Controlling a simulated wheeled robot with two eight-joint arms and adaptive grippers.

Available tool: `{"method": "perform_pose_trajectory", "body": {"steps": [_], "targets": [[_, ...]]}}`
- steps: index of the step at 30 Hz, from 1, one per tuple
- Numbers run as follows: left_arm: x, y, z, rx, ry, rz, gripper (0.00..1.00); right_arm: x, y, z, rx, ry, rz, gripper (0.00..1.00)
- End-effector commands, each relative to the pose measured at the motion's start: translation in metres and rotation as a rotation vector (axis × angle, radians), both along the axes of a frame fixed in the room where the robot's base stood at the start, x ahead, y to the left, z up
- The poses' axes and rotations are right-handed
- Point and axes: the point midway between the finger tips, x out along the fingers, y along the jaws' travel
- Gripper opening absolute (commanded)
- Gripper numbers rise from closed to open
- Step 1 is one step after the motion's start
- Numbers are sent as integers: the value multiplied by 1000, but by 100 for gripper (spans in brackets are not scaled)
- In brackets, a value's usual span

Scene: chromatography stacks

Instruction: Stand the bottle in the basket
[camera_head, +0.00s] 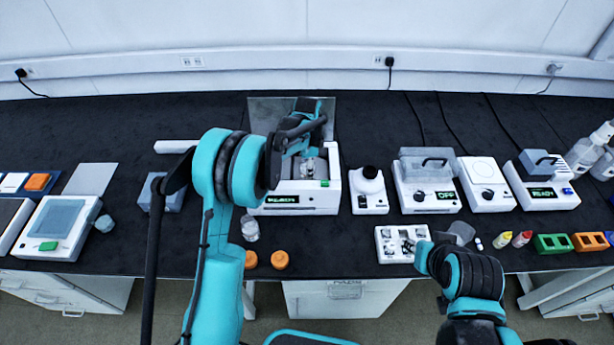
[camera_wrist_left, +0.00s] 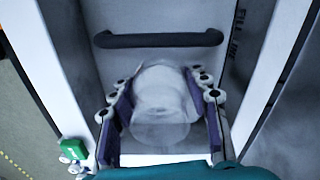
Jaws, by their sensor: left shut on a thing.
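My left gripper (camera_wrist_left: 160,118) is shut on a clear, whitish bottle (camera_wrist_left: 162,92), with a finger on each side of it. In the head view the left gripper (camera_head: 308,152) is over the open white bath unit (camera_head: 331,190) with a lit display, and my arm covers part of it. The wrist view shows grey inner walls marked "FILL LINE" and a dark bar handle (camera_wrist_left: 158,40) beyond the bottle. I cannot make out the basket clearly or tell whether the bottle's base touches anything.
A clear jar (camera_head: 250,228) and two orange caps (camera_head: 280,259) are at the bench front. A small white device (camera_head: 369,193) stands right of the bath. A white tray (camera_head: 402,245) lies near my right arm. A grey box (camera_head: 166,192) stands left.

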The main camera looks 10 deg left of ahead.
Motion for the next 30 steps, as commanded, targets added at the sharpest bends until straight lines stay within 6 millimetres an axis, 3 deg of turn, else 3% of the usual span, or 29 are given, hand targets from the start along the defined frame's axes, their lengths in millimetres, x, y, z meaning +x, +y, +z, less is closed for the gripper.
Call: {"method": "perform_pose_trajectory", "body": {"steps": [4,15,16,17,26,30], "targets": [[0,0,-24,0,0,0,12,0,0,-9,0,0,0,31],[0,0,-28,0,0,0,12,0,0,-11,0,0,0,31],[0,0,-28,0,0,0,49,0,0,-11,0,0,0,31],[0,0,-28,0,0,0,55,0,0,-11,0,0,0,31],[0,0,-26,0,0,0,55,0,0,-10,0,0,0,31],[0,0,-14,0,0,0,55,0,0,-4,0,0,0,31]]}}
